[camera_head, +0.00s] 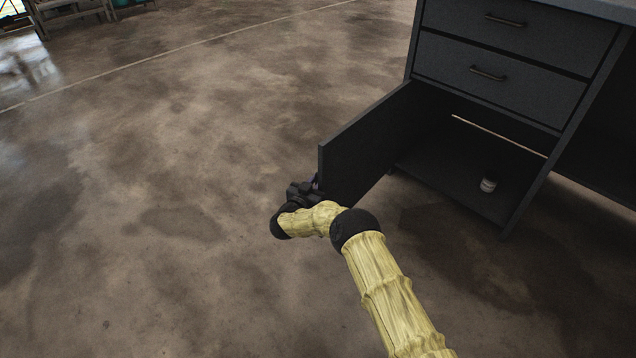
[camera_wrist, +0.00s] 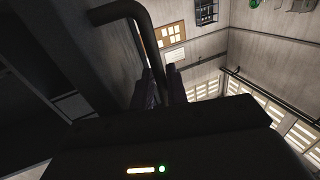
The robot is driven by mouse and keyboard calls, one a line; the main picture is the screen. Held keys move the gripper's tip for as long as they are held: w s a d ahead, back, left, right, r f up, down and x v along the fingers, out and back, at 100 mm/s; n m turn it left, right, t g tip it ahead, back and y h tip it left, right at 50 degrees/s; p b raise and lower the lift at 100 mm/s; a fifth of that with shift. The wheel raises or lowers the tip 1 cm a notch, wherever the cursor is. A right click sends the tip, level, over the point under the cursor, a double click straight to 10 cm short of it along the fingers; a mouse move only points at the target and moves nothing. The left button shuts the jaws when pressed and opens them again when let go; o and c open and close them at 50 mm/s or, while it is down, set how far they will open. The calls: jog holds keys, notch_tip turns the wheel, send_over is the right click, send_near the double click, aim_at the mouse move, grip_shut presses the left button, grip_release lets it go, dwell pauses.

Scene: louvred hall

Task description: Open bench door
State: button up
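The dark bench door (camera_head: 366,143) stands wide open, swung out to the left from the lower compartment of the grey bench (camera_head: 514,50). My gripper (camera_head: 309,187) is at the free edge of the door, low on its outer side, and partly hidden by the door and my wrist. In the wrist view, the dark bar handle (camera_wrist: 147,45) of the door runs down between the two fingers of my gripper (camera_wrist: 160,85). The fingers lie close on both sides of the bar, and it looks gripped.
The concrete floor (camera_head: 170,170) to the left is clear.

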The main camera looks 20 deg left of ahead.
jog(key=shift+s, duration=0.1)
jog(key=p+v, duration=0.8)
jog(key=v, duration=0.9)
jog(key=shift+p, duration=0.35)
jog(key=shift+s, duration=0.1)
